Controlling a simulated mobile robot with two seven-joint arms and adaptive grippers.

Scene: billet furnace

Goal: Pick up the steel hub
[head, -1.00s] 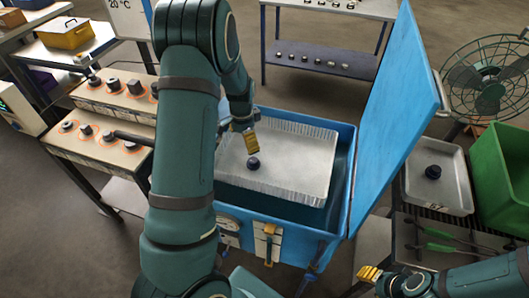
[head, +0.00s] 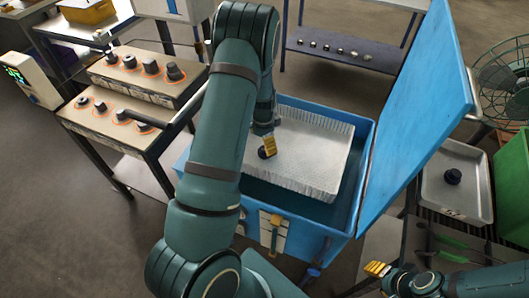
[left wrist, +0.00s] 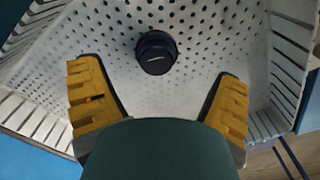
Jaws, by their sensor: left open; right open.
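A dark, round hub (head: 264,153) sits on the floor of a white perforated basket (head: 318,165) inside the blue tank. My left gripper (head: 269,143) is above it, partly covering it in the head view. In the left wrist view, the hub (left wrist: 156,52) lies between and beyond the fingertips of my open left gripper (left wrist: 158,78), with clear gaps on both sides. A second dark, round part (head: 453,176) sits on a grey tray at the right. My right gripper (head: 377,269) is open and empty at the lower right.
The blue tank (head: 333,220) has its lid (head: 415,110) raised on the right. A bench with several dark parts in orange rings (head: 122,113) stands at the left. A fan (head: 510,85) and a green bin (head: 512,185) are at the right.

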